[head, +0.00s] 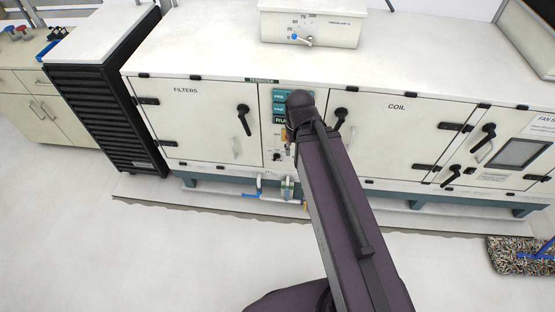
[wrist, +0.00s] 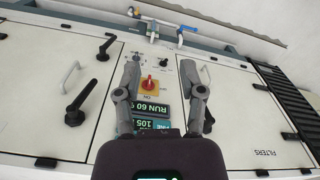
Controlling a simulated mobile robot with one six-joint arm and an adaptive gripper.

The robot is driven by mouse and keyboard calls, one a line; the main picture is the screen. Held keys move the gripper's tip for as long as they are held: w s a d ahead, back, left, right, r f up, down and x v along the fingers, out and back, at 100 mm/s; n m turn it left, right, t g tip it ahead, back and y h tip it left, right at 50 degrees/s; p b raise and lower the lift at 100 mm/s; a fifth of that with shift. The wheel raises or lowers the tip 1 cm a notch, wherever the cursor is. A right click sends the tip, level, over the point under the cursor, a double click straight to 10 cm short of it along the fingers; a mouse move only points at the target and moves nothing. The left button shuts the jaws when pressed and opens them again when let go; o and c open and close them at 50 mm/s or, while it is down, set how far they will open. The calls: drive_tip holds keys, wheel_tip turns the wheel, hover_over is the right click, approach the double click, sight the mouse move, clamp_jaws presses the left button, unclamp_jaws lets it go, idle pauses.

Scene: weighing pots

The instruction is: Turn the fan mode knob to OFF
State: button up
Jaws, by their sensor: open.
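A control panel (wrist: 173,100) on the cabinet front shows upside down in the wrist view. It carries a red rotary knob on a yellow plate (wrist: 150,84) and a small dark knob (wrist: 164,63). The small knob also shows in the head view (head: 277,157). Its lettering is too small to read, so I cannot tell its setting or whether it is the fan mode knob. My gripper (wrist: 163,66) is open and empty, facing the panel, with the small knob between its fingertips in the picture. In the head view my arm hides most of the gripper and the red knob.
Black door handles (head: 244,119) stick out beside the panel, on the FILTERS and COIL doors. Green displays (wrist: 147,110) sit on the panel near the red knob. Pipes and a blue valve (head: 250,195) are below. The floor in front is clear; a patterned mat (head: 510,258) lies right.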

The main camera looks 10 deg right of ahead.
drive_tip(key=w+f+m+t+y+b, duration=0.1)
drive_tip(key=w+f+y+b, duration=0.1)
drive_tip(key=w+f+b, duration=0.55)
drive_tip(key=w+f+m+t+y+b, duration=0.1)
drive_tip(key=w+f+t+y+b, duration=0.15)
drive_tip(key=f+b, duration=0.85)
drive_tip(key=m+t+y+b, duration=0.2)
drive_tip(key=m+t+b, duration=0.15)
drive_tip(key=b, duration=1.75)
approach(278, 159)
drive_tip(key=shift+v, duration=1.55)
drive_tip(key=shift+f, duration=0.15)
drive_tip(key=shift+b+x, duration=4.7)
drive_tip(key=shift+x, duration=2.15)
drive_tip(key=shift+w, duration=0.1)
clamp_jaws()
